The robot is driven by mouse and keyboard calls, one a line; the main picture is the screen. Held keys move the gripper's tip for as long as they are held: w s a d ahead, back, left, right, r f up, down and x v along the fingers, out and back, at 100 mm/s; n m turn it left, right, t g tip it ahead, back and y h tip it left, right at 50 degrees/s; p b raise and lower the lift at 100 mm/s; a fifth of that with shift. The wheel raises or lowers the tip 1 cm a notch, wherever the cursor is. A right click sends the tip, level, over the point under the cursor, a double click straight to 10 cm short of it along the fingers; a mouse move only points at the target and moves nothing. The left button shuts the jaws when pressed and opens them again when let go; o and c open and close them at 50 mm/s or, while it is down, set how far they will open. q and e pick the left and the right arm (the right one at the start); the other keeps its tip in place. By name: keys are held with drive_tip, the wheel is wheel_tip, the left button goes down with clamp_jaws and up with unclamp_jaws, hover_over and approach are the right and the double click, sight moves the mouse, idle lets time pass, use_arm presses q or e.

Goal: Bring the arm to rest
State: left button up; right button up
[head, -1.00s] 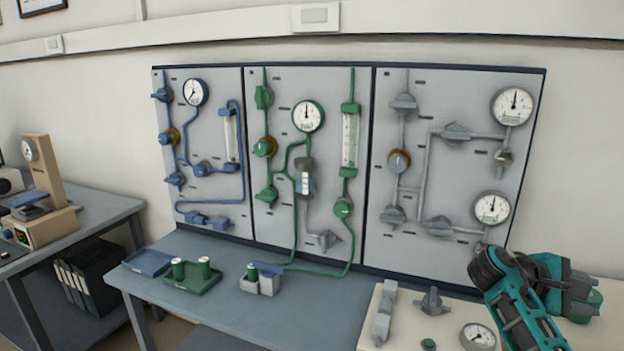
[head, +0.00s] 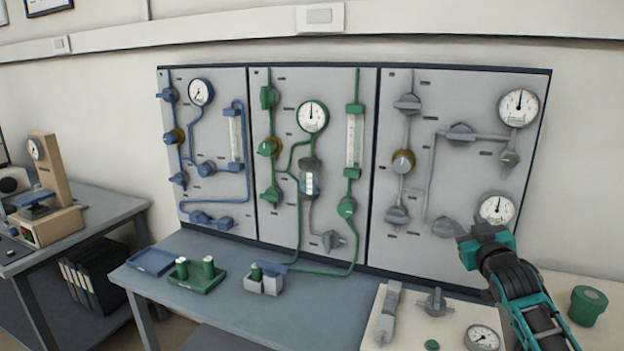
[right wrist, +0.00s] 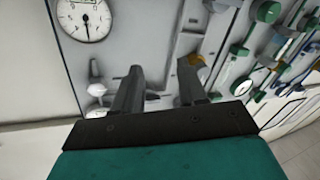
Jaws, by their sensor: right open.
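My right arm, teal and black, comes in from the lower right in the head view. Its right gripper (head: 478,238) is raised in front of the lower right corner of the grey panel (head: 440,180), just below the lower gauge (head: 497,209). The fingertips are mostly hidden there. In the right wrist view the two dark fingers of the right gripper (right wrist: 161,75) stand apart with nothing between them, pointing towards the panel. My left gripper is not in view.
A blue bench (head: 230,318) holds a green tray (head: 197,285), a blue tray (head: 152,261) and a grey holder (head: 262,285). A cream console (head: 400,335) with knobs and a gauge stands below my right arm. A green round object (head: 588,305) is to its right.

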drive_tip(key=s+a+f+g+y, duration=0.15)
drive_tip(key=s+a+f, duration=0.25)
drive_tip(key=s+f, duration=0.4)
drive_tip(key=s+a+f+g+y, duration=0.15)
drive_tip(key=s+a+f, duration=0.4)
drive_tip(key=f, duration=0.55)
drive_tip(key=s+a+f+g, duration=0.1)
drive_tip(key=s+a+f, duration=0.1)
drive_tip(key=s, duration=0.5)
drive_tip(key=s+a+f+g, duration=0.1)
drive_tip(key=s+f, duration=0.3)
drive_tip(key=s, duration=0.4)
drive_tip(key=s+a+f+g, duration=0.2)
drive_tip(key=s+a+f, duration=0.1)
drive_tip(key=s, duration=0.5)
drive_tip(key=shift+s+a+f+y, duration=0.3)
drive_tip(key=shift+a+f, duration=0.1)
drive_tip(key=shift+a, duration=0.15)
drive_tip(key=shift+o, duration=0.4)
